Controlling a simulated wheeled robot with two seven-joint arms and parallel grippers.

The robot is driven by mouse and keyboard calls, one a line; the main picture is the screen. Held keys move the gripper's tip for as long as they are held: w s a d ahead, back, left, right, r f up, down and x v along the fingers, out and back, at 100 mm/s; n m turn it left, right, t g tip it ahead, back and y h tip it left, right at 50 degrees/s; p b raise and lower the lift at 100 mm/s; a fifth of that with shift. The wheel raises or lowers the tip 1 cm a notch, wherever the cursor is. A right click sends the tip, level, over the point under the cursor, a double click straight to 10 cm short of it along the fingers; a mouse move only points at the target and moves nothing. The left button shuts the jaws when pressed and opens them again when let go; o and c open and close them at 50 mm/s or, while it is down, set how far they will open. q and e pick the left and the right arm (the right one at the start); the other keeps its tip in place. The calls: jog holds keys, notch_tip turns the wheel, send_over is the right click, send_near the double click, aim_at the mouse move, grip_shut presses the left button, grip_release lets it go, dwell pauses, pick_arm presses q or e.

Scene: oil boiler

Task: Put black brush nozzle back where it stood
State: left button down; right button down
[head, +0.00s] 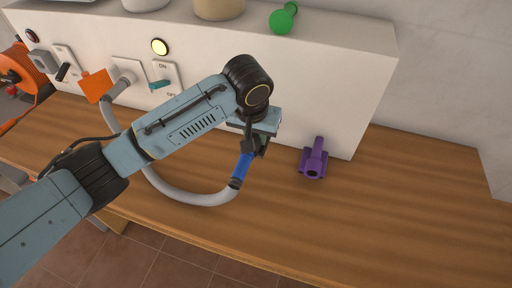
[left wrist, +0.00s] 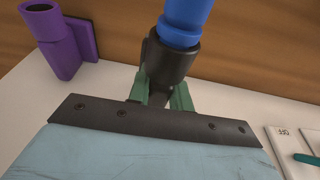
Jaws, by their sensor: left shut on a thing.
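My left gripper (head: 258,140) is shut on a black piece that looks like the black brush nozzle (left wrist: 170,62); no bristles show. In the left wrist view its green fingers (left wrist: 163,92) close around the narrow lower part of this piece. A blue tube (left wrist: 186,20) sits in the piece's wide collar. In the head view the blue tube (head: 243,166) slants down from the gripper and runs into a grey hose (head: 190,198). My wrist hides most of the black piece there. My right gripper is not in view.
A purple nozzle-like part (head: 314,162) stands on the wooden table (head: 400,210) to the gripper's right, against the white box (head: 340,90). A green part (head: 283,18) lies on top of the box. The table's right side is clear.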

pick_arm(q)
jog(key=x, duration=0.3)
jog(key=s+x, duration=0.1)
jog(key=shift+w+a+f+b, duration=0.2)
jog(key=shift+f+b, duration=0.1)
jog(key=shift+f, duration=0.35)
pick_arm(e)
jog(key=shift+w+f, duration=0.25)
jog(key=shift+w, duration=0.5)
pick_arm(q)
jog(key=shift+f, duration=0.1)
jog(key=c, duration=1.3)
grip_release()
jog(key=shift+o, duration=0.2)
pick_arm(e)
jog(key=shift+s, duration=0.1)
pick_arm(q)
jog(key=shift+s+r, duration=0.1)
jog(key=shift+r, duration=0.25)
jog(key=p+v, duration=0.1)
jog(key=v, duration=1)
jog(key=shift+s+r+p, duration=0.1)
jog(key=shift+r+p, duration=0.1)
jog(key=shift+p, duration=0.15)
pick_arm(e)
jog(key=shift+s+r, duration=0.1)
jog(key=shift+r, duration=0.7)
